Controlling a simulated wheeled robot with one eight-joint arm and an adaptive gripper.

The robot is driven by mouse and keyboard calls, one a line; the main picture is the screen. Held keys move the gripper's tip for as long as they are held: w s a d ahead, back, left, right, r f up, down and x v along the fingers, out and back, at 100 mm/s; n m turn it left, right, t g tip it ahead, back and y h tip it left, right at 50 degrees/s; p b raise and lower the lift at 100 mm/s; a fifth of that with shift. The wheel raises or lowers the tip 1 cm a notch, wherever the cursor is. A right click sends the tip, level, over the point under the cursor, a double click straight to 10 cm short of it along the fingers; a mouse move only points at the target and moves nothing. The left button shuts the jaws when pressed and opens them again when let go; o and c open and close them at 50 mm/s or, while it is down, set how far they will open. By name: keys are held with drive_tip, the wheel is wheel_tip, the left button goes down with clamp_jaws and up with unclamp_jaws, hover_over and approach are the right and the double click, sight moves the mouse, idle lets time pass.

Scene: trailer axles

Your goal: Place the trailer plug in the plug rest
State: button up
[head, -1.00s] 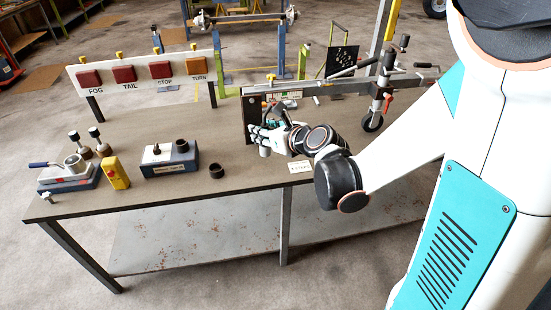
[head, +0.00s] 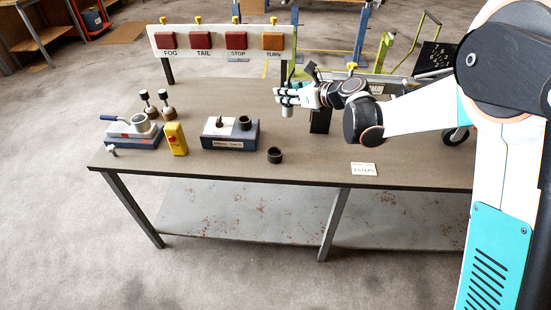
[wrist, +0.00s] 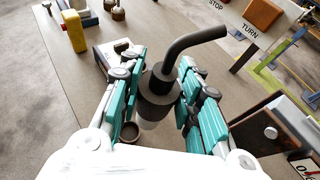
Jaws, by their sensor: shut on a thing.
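My gripper (head: 284,97) is above the bench, right of the blue-grey block. It is shut on the trailer plug, a dark cylinder (wrist: 157,88) with a bent black cable and a paler lower end. The plug's grey lower end (head: 287,111) hangs below the fingers, apart from the bench. The labelled blue-grey block (head: 230,134) has a pin and a dark round socket on top; it also shows in the wrist view (wrist: 108,54). A black open ring (head: 275,155) stands on the bench just right of it. I cannot tell which is the plug rest.
A yellow box (head: 176,140) with a red button and a grey fixture (head: 131,132) stand further left. A lamp board (head: 221,41) stands at the back. A dark upright plate (head: 320,121) is close right of my gripper. The bench front (head: 225,168) is mostly clear.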

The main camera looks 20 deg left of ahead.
drive_tip(key=a+f, duration=0.1)
drive_tip(key=a, duration=0.3)
drive_tip(key=shift+n+g, duration=0.4)
drive_tip(key=shift+s+a+f+b, duration=0.15)
drive_tip(key=shift+f+b, duration=1.5)
drive_tip(key=shift+f, duration=3.2)
drive_tip(key=shift+s+d+f+b, duration=0.2)
drive_tip(key=shift+f+b, duration=1.4)
drive_tip(key=shift+f, duration=3.2)
drive_tip(key=o, duration=0.7)
drive_tip(key=shift+f, duration=0.2)
drive_tip(key=o, duration=0.4)
drive_tip(key=shift+r, duration=0.1)
